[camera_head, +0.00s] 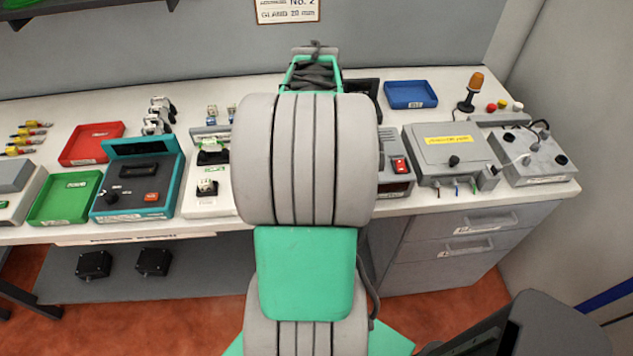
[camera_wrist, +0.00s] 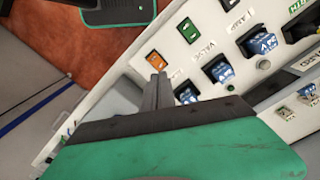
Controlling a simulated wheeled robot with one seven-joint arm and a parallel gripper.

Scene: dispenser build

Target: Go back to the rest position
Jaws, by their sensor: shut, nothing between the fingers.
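My gripper (camera_wrist: 157,80) shows in the wrist camera view, with its grey fingers together and nothing between them. The fingertips appear in front of the edge of a white panel (camera_wrist: 220,47), close to a small orange switch on it. I cannot tell whether they touch the panel. In the head view my raised grey and green arm fills the middle and hides the gripper.
The white bench (camera_head: 400,212) carries a teal device (camera_head: 137,187), a red tray (camera_head: 91,144), a green tray (camera_head: 65,197), a blue tray (camera_head: 410,94) and a grey box (camera_head: 447,152). An amber beacon (camera_head: 475,85) stands at back right. Grey drawers (camera_head: 455,250) are below.

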